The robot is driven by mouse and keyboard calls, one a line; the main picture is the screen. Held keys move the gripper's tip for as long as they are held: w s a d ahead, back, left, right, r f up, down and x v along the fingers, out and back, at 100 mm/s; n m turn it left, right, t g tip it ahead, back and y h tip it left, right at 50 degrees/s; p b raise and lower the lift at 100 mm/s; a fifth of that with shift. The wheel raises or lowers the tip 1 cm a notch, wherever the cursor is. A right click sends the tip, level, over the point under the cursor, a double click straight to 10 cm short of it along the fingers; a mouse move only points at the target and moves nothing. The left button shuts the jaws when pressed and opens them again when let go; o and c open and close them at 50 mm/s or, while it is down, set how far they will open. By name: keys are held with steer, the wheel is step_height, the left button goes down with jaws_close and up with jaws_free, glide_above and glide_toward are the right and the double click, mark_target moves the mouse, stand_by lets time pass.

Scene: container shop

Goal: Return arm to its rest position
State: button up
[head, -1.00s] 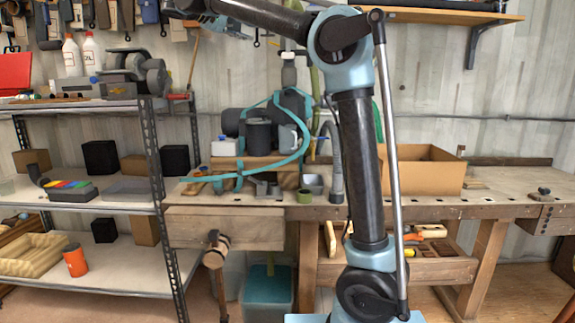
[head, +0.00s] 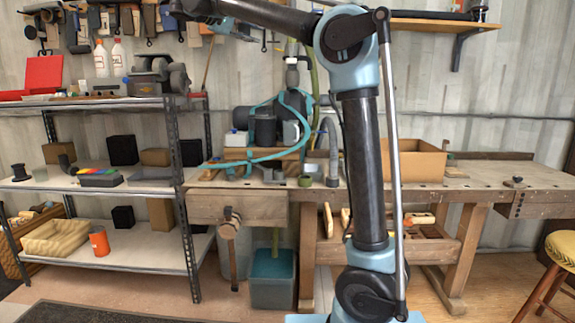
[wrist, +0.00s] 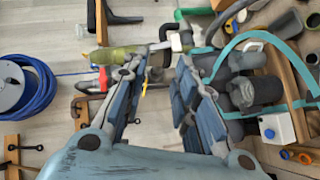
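My arm (head: 364,165) stands upright in the middle of the head view. Its elbow is bent near the top, and the forearm (head: 268,14) reaches left along the upper edge. The far end of the arm is at the upper left in the head view, where finger detail is too small to tell. In the wrist view my gripper (wrist: 160,66) has two blue fingers spread apart, with nothing between them.
A metal shelf (head: 120,188) with boxes stands left. A workbench (head: 470,183) carries an open cardboard box (head: 416,160). A teal bin (head: 272,280) stands below, and a yellow stool (head: 561,252) is at right. Floor in front is free. The wrist view shows a blue cable reel (wrist: 22,88).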

steer(key=s+d+f+g+y, duration=0.15)
steer(key=d+f+g, duration=0.25)
steer(key=d+f, duration=1)
steer(key=s+d+f+m+g+y, duration=0.25)
steer(key=s+d+f, duration=0.65)
steer(key=d+f, duration=0.5)
steer(key=s+d+f+m+y, duration=0.1)
steer(key=s+f+y, duration=0.1)
steer(key=s+f, duration=0.5)
steer(key=s+d+f+m+g+y, duration=0.1)
steer(key=s+f, duration=0.7)
steer(key=f, duration=0.9)
steer(key=s+d+f+m+g+y, duration=0.1)
steer(key=s+f+y, duration=0.3)
steer(key=s+f, duration=0.4)
step_height(320, 180, down, 4)
steer(key=shift+s+d+f, duration=0.1)
steer(key=shift+s+d, duration=0.1)
steer(key=shift+d, duration=0.2)
steer(key=shift+m, duration=0.25)
